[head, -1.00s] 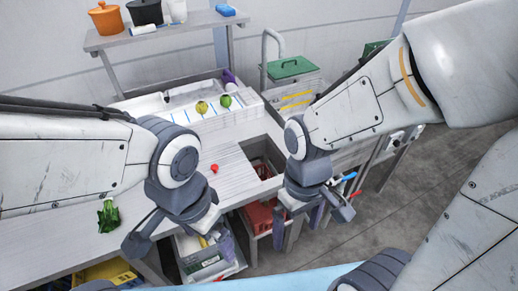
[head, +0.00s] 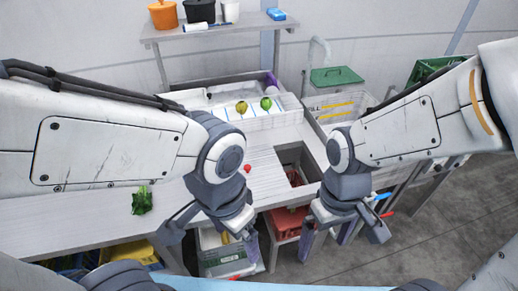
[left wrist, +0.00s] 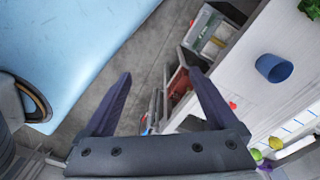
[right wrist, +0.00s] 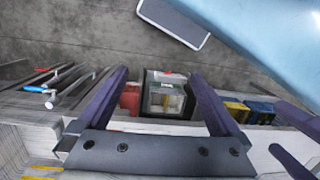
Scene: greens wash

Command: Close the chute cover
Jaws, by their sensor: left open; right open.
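The chute opening (head: 291,154) is a dark rectangular hole in the counter, and it stands uncovered in the head view. A pale ribbed panel (head: 266,178), which looks like the cover, lies flat just left of the hole. A small red thing (head: 248,168) sits by the panel's left side; I cannot tell if it is a knob. My left gripper (head: 210,240) is open and empty near the counter's front edge, left of the panel. My right gripper (head: 347,232) is open and empty, in front and to the right of the hole. Neither touches the panel.
A sink with a yellow-green and a green vegetable (head: 266,103) is behind. Leafy greens (head: 142,200) lie on the counter at left. A blue cup (left wrist: 273,68) shows in the left wrist view. Crates, including a red one (head: 287,222), stand below. A green-lidded bin (head: 337,77) is back right.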

